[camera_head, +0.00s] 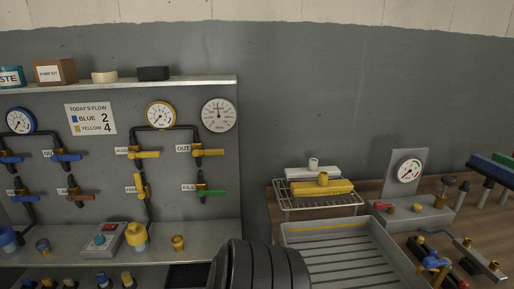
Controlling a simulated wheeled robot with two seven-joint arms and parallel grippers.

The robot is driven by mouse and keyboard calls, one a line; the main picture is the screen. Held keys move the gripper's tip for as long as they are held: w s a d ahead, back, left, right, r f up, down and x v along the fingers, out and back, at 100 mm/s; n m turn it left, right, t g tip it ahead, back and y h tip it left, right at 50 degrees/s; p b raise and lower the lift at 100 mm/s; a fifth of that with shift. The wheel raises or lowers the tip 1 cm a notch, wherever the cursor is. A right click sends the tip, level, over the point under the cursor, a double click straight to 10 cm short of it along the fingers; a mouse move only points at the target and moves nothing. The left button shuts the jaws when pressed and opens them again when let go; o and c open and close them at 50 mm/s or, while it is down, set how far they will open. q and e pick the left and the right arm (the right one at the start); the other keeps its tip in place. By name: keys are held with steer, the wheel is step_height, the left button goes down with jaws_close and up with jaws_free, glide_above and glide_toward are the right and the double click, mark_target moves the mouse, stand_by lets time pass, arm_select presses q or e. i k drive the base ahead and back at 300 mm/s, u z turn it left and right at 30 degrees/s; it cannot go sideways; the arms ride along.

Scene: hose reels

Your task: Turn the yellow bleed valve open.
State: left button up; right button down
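Three valves on the grey wall panel have yellow to orange levers. The upper left yellow valve (146,154) has its lever lying level, under the yellow-rimmed gauge (160,115). The lower yellow valve (141,187) has its lever standing upright along the pipe. A third, orange-yellow valve (209,152), by the label OUT, has its lever level. The labels beside the two left yellow valves are too small to read surely, so I cannot tell which one is the bleed valve. Neither gripper is in view.
A green-levered valve (212,193) is by the label FILL. Blue valves (67,156) are at left. A shelf (205,233) below carries a control box (104,241) and yellow fittings. At right, a wire rack (317,203) and a grey tray (290,232) stand on the cluttered bench.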

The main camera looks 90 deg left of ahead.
mark_target(133, 154)
steer(key=z, duration=0.05)
steer(key=k, duration=0.9)
steer(key=u, duration=1.2)
